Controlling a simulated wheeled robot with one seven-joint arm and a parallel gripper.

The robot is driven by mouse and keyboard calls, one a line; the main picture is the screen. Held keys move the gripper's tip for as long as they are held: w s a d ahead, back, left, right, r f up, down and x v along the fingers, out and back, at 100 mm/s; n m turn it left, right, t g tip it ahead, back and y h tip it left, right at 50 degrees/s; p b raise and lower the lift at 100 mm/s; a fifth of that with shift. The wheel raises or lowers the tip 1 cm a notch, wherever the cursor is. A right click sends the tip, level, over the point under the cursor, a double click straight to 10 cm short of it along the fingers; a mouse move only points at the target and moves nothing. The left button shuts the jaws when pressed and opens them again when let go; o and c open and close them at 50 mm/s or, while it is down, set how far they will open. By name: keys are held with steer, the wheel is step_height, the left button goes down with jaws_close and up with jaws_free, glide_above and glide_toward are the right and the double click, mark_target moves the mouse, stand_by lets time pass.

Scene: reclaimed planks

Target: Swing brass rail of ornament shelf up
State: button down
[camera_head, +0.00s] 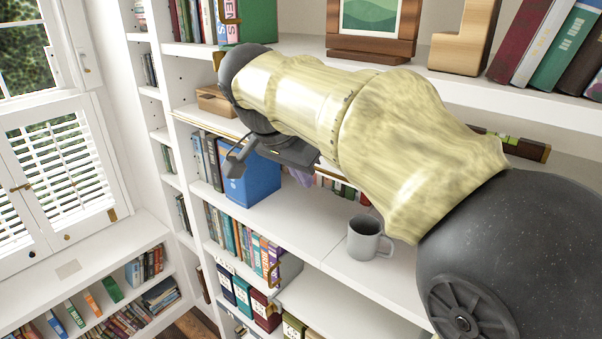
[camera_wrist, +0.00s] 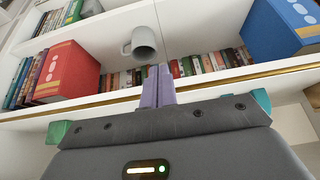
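The thin brass rail (camera_head: 208,124) runs along the front edge of the ornament shelf in the head view, and my arm covers much of it. In the wrist view the rail (camera_wrist: 230,80) crosses the whole picture, low at left and higher at right. My gripper (camera_wrist: 157,72) has its two purple fingers side by side with no visible gap, and they overlap the rail in the picture. I cannot tell whether they touch it. In the head view only a little of the purple fingers (camera_head: 303,178) shows under my arm.
A grey mug (camera_head: 370,240) stands on the shelf below and also shows in the wrist view (camera_wrist: 144,42). A blue box (camera_head: 252,180) stands left of it. A wooden box (camera_head: 215,100), a framed picture (camera_head: 370,25) and a level (camera_head: 520,146) are near my arm. Books fill several shelves.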

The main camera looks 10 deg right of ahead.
steer(key=shift+w+d+r, duration=0.1)
steer(key=shift+w+d, duration=0.6)
steer(key=shift+d, duration=0.05)
stand_by(0.8)
steer(key=shift+a, duration=0.1)
steer(key=s+a, duration=0.3)
steer(key=shift+s+a+b, duration=0.15)
steer(key=shift+s+b, duration=0.05)
steer(key=shift+b, duration=0.15)
stand_by(0.4)
